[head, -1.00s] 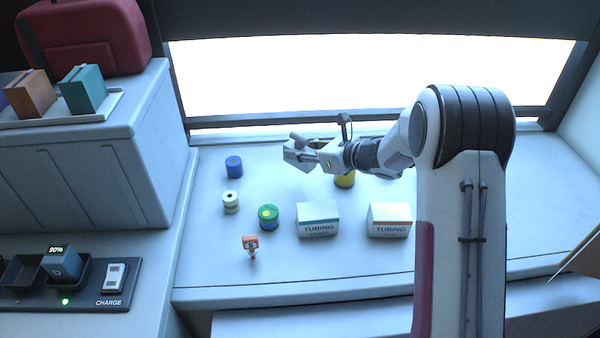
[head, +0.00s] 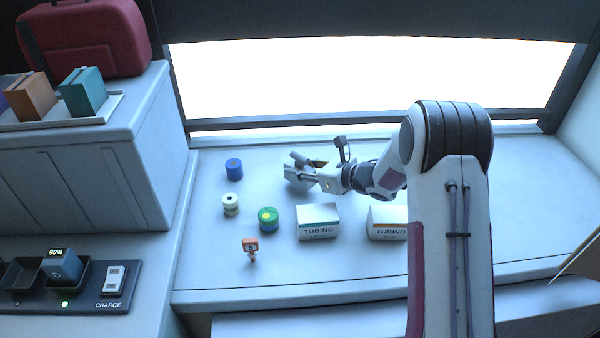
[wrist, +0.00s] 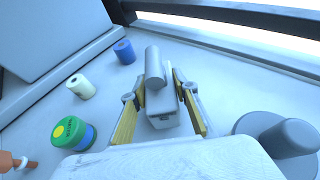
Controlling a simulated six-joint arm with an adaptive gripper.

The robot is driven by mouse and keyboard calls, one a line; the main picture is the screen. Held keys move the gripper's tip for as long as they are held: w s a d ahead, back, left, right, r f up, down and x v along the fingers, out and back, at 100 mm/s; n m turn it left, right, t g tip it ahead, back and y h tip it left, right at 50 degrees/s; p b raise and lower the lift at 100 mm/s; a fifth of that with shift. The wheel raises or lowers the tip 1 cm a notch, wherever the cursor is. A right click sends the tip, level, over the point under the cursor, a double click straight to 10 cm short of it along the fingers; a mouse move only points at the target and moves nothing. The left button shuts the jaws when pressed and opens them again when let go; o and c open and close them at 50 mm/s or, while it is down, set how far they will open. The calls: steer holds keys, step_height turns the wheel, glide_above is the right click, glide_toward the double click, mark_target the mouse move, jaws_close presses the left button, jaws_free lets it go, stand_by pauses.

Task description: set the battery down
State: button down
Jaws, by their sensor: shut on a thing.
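My gripper (head: 303,172) is low over the back of the counter in the head view. In the wrist view its yellow-padded fingers (wrist: 161,112) are closed on a pale grey block, the battery (wrist: 162,117), with a rounded cylinder along its top. It also shows, small and grey, at the fingertips in the head view (head: 296,173). I cannot tell whether its underside touches the counter.
Left of my gripper are a blue can (head: 234,169), a cream spool (head: 231,204) and a green-topped can (head: 268,218). Two tubing boxes (head: 318,222) and an orange item (head: 250,246) stand nearer. The charger (head: 113,280) holds a dark block. Counter around my gripper looks clear.

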steer(key=shift+f, duration=0.75)
steer(key=shift+f, duration=0.15)
steer(key=c, duration=1.6)
jaws_free()
steer(key=shift+s+d+r, duration=0.3)
steer(key=v, duration=1.1)
steer(key=shift+s+f, duration=0.1)
steer(key=shift+d, duration=0.1)
